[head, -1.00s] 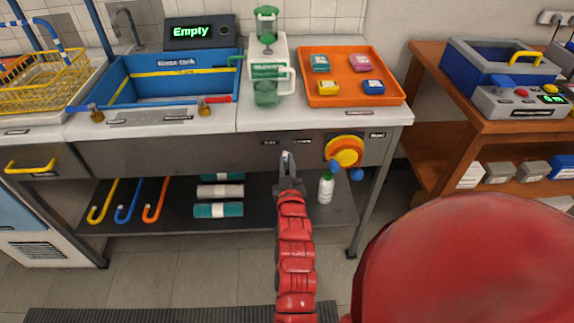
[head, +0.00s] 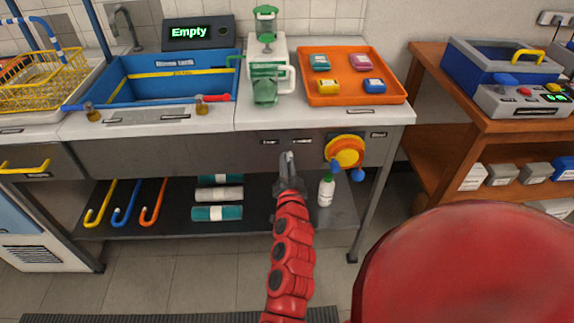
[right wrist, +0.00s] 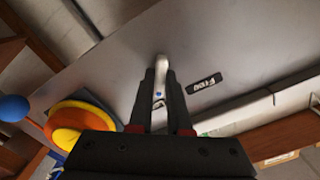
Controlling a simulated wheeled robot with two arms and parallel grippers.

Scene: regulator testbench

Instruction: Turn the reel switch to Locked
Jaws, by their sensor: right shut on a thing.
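The reel switch (right wrist: 162,64) is a small pale metal lever on the grey counter front. In the right wrist view its end shows between my right gripper's dark fingers (right wrist: 160,100), which are shut on it. In the head view my right gripper (head: 287,163) reaches up to the counter front, just below and between two small dark labels, and largely hides the switch. A label reading "Free" (right wrist: 204,84) lies to the right of the lever in the right wrist view. The other label (head: 303,141) is too small to read. My left gripper is not in view.
The orange and yellow reel (head: 345,151) with a blue nozzle is close to the right of the gripper. A white and green bottle (head: 326,190) stands on the lower shelf. The counter above holds a blue sink (head: 150,89) and an orange tray (head: 333,98).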

